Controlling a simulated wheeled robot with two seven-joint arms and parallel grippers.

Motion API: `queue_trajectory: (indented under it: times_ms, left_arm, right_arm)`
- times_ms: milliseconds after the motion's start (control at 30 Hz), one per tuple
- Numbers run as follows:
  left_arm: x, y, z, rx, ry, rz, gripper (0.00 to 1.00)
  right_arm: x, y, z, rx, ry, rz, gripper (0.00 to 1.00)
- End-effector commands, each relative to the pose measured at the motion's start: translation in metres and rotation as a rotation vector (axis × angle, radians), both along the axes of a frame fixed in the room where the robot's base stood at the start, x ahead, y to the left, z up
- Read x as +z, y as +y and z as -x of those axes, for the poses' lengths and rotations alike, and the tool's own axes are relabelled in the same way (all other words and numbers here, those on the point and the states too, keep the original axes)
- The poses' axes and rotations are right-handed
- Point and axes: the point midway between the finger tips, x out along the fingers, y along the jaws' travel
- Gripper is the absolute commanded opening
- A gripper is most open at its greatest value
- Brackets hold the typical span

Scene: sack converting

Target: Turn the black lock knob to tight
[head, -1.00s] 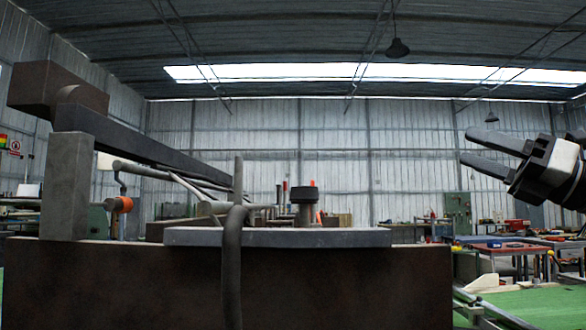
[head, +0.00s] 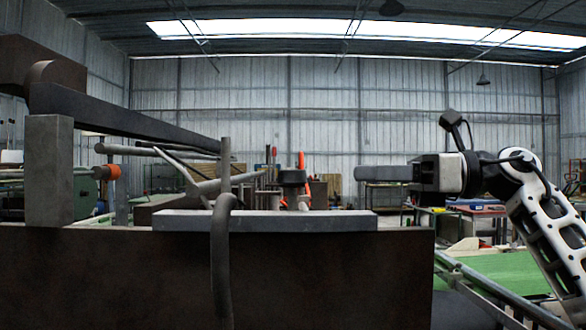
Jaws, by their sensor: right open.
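The black lock knob (head: 292,177) stands on a short post on top of a grey flat plate (head: 265,221), right of the middle of that plate. My right gripper (head: 362,173) is to the right of the knob at about its height, with its fingers pointing left toward it. A gap shows between the fingertips and the knob. The fingers are seen edge-on, one mostly hiding the other, and nothing shows between them. My left gripper is not in view. Any marking on the knob is too small to make out.
A dark brown machine body (head: 330,275) carries the plate. A grey curved hose (head: 221,260) and thin upright rod stand left of the knob. A grey post (head: 48,170) holds a long sloping arm (head: 130,121) at the left. Space right of the knob is clear up to my gripper.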

Motion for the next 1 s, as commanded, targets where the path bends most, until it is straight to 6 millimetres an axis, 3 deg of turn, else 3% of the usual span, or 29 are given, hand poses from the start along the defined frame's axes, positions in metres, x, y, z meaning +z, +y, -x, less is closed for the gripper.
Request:
queue_trajectory:
  times_ms: [200,500,700,1000]
  left_arm:
    - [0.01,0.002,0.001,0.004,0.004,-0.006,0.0]
    - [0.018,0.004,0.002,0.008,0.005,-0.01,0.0]
    - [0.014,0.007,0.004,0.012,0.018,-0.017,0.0]
    - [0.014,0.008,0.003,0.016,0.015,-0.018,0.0]
  right_arm:
    - [0.003,0.05,-0.01,0.005,0.002,-0.002,0.59]
    - [0.003,0.102,-0.023,0.002,0.001,-0.001,0.59]
    - [0.001,0.116,-0.027,-0.001,0.0,-0.002,0.59]
    - [0.0,0.117,-0.027,-0.001,0.0,-0.001,0.59]
